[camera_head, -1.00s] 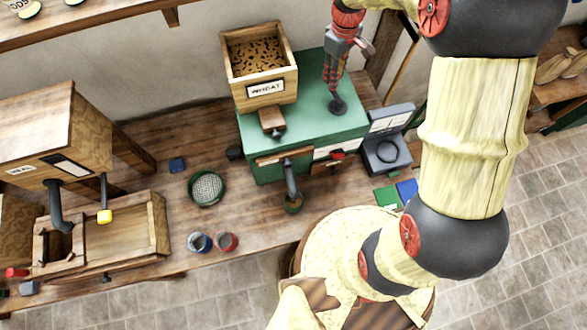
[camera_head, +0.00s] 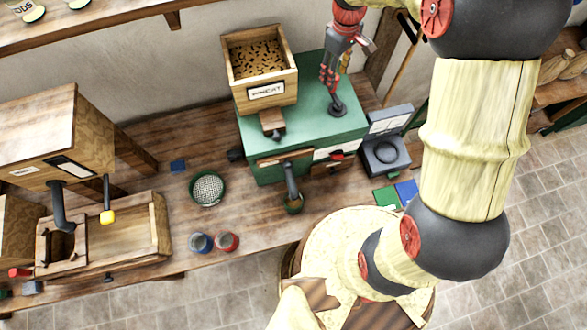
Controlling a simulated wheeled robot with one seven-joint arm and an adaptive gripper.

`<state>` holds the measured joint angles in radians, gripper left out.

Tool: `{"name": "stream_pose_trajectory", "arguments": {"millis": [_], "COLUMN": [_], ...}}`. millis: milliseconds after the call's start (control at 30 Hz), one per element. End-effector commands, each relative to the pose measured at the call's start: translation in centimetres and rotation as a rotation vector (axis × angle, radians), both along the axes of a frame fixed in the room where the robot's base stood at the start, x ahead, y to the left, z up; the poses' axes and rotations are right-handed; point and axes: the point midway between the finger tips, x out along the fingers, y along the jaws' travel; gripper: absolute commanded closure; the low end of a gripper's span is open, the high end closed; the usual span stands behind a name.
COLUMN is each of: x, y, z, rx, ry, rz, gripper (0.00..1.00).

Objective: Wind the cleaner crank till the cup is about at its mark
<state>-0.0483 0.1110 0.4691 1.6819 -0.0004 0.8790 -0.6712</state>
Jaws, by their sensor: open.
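The green cleaner (camera_head: 335,125) stands on the bench with a wooden hopper (camera_head: 288,92) of grain on top. A dark crank hub (camera_head: 337,108) sits on its top at the right. A tan, upright piece (camera_head: 346,61), perhaps the crank's handle, shows just right of my gripper (camera_head: 328,84). My gripper points down, its red fingers open and empty, above and slightly left of the hub. I cannot tell whether it touches the crank. The cup's contents and mark are too small to read.
A grey scale (camera_head: 385,154) stands right of the cleaner. A round sieve (camera_head: 207,189), a blue cup (camera_head: 200,243) and a red cup (camera_head: 228,242) stand to the left. A wooden machine with a yellow-knobbed crank (camera_head: 108,216) is at far left.

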Motion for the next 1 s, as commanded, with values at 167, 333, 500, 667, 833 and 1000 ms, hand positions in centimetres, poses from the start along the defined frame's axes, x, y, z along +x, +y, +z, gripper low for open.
{"name": "stream_pose_trajectory", "arguments": {"millis": [167, 333, 500, 667, 833, 1000], "x": [0.0, 0.0, 0.0, 0.0, 0.0, 0.0], "y": [0.0, 0.0, 0.0, 0.0, 0.0, 0.0], "z": [1.9, 3.5, 5.0, 6.4, 7.2, 7.0], "rx": [0.0, 0.0, 0.0, 0.0, 0.0, 0.0], "ry": [0.0, -0.001, 0.0, 0.0, 0.0, 0.0], "rz": [0.0, 0.0, 0.0, 0.0, 0.0, 0.0], "gripper": [0.55, 0.55, 0.55, 0.55, 0.55, 0.55]}}
